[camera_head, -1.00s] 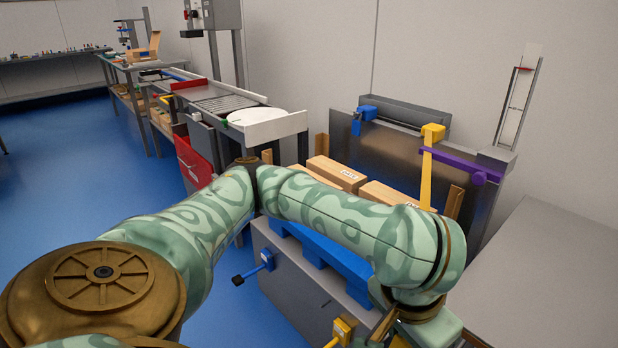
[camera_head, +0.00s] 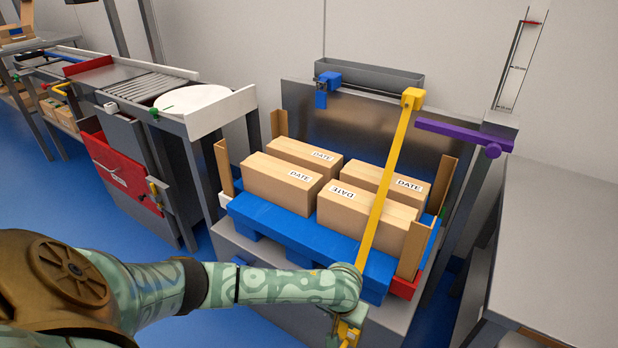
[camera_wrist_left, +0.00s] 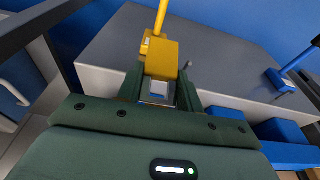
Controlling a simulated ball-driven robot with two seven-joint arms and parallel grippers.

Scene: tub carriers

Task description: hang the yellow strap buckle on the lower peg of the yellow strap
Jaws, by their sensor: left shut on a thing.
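The yellow strap (camera_head: 388,178) runs from its yellow upper block (camera_head: 412,98) down across the boxes to my left gripper (camera_head: 346,325). My left gripper, also in the left wrist view (camera_wrist_left: 160,92), is shut on the yellow strap buckle (camera_wrist_left: 162,60) at the grey front of the stand. A smaller yellow block (camera_wrist_left: 146,42), seemingly the lower peg's mount, shows just behind the buckle, with a thin yellow bar (camera_wrist_left: 161,14) above it. The buckle overlaps them, so I cannot tell whether it touches the peg. My right gripper is out of view.
Several cartons (camera_head: 284,182) lie on a blue pallet (camera_head: 275,222) between brown corner posts. A purple arm (camera_head: 463,136) sticks out at the right. A blue peg (camera_wrist_left: 282,80) is on the same grey front. A bare grey table (camera_head: 560,240) stands right.

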